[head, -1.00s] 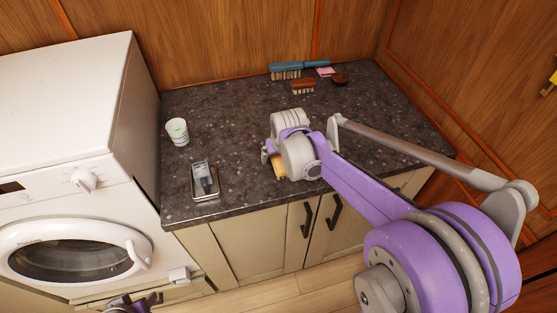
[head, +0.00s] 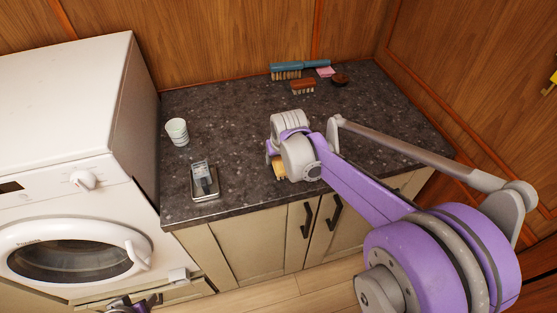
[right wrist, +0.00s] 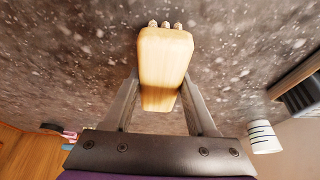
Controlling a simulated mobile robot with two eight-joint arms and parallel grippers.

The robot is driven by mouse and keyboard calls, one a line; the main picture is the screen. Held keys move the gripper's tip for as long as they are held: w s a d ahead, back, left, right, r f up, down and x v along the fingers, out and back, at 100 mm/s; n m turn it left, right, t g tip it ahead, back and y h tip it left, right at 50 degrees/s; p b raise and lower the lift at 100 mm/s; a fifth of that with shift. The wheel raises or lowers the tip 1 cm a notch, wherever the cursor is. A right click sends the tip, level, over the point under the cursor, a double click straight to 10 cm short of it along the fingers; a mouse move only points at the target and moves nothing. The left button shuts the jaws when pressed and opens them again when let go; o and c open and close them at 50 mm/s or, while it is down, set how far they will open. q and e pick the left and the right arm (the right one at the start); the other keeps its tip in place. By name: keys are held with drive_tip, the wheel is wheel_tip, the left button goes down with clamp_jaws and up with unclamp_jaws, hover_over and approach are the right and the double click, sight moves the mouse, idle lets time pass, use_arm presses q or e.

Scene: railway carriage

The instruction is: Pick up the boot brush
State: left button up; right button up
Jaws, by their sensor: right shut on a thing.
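A pale wooden block with a few short tufts at its far end, which looks like the boot brush (right wrist: 165,60), is between the fingers of my right gripper (right wrist: 163,100). The gripper is shut on it, just over the dark worktop. In the head view only a small yellowish part of the boot brush (head: 279,169) shows below my right gripper (head: 272,162); the wrist hides the rest. My left gripper (head: 133,303) shows only partly at the bottom edge, and its jaws are unclear.
The speckled worktop (head: 235,125) holds a white cup (head: 177,131) and a device on a small tray (head: 203,183) at left. A blue brush (head: 286,70), reddish-brown brush (head: 303,86), pink item (head: 325,71) and round dark item (head: 340,80) lie at the back. A washing machine (head: 70,150) stands left.

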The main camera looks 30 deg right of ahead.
clamp_jaws()
drive_tip(key=shift+r, duration=0.15)
drive_tip(key=shift+r, duration=0.3)
wheel_tip(320, 180, up, 10)
drive_tip(key=shift+f+p, duration=0.15)
drive_tip(key=shift+p, duration=0.35)
drive_tip(key=o, duration=0.8)
unclamp_jaws()
drive_tip(key=shift+c, duration=0.2)
drive_tip(key=c, duration=0.7)
